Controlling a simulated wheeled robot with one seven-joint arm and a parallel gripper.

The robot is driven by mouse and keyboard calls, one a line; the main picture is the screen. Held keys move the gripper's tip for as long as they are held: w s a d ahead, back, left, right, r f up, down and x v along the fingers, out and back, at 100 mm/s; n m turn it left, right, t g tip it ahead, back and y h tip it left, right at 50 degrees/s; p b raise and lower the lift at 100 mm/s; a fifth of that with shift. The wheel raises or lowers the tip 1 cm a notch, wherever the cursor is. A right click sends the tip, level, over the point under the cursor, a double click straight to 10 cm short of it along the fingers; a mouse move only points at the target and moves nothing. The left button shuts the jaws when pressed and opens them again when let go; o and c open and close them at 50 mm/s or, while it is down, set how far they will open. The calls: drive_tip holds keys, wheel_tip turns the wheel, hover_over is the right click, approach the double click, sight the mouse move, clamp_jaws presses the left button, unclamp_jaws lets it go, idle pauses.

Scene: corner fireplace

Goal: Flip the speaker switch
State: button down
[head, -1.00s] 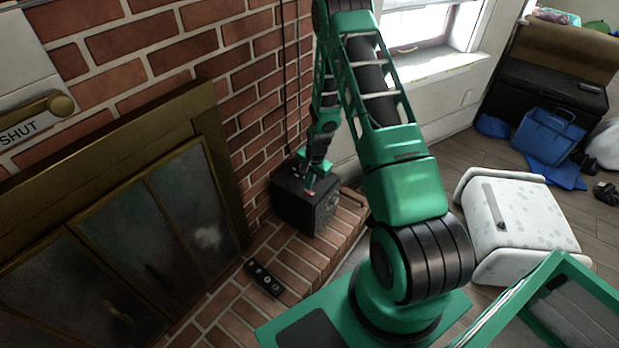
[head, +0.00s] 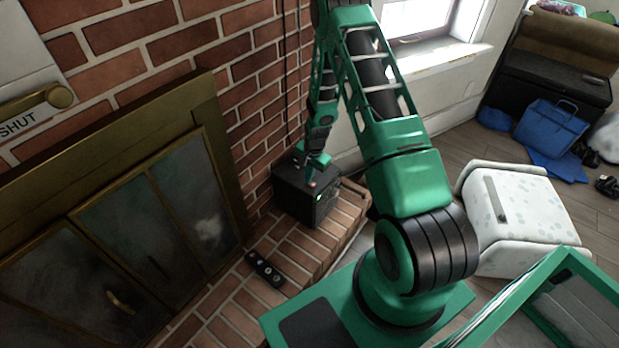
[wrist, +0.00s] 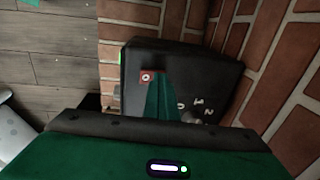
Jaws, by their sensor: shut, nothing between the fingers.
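The speaker (head: 290,203) is a black box on the brick hearth, against the brick wall. In the wrist view the speaker's dark top (wrist: 195,57) shows with a small red switch (wrist: 147,77) that has a pale round mark. My gripper (head: 314,172) is over the speaker's top, pointing down. In the wrist view my gripper's green fingers (wrist: 160,78) are shut and empty, with their tips right beside the switch on its right. I cannot tell whether they touch it. White marks and a knob (wrist: 195,117) are partly hidden behind my gripper.
A dark remote (head: 264,269) lies on the hearth in front of the glass fireplace doors (head: 150,215). Brick wall is close behind the speaker. A white spotted stool (head: 520,210) and a blue bag (head: 549,130) are on the wooden floor at the right.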

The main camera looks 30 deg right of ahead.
sight(314, 185)
drive_tip(key=shift+s+d+f, duration=0.1)
drive_tip(key=shift+s+d, duration=0.05)
drive_tip(key=shift+d, duration=0.1)
drive_tip(key=shift+s+d, duration=0.2)
drive_tip(key=shift+s, duration=0.5)
drive_tip(key=shift+r, duration=0.2)
drive_tip(key=shift+r, duration=0.2)
wheel_tip(314, 185, up, 13)
drive_tip(key=s, duration=0.2)
drive_tip(key=shift+d, duration=0.4)
drive_tip(key=shift+w+a+r, duration=0.2)
drive_tip(key=shift+w+a, duration=0.1)
drive_tip(key=shift+w, duration=0.4)
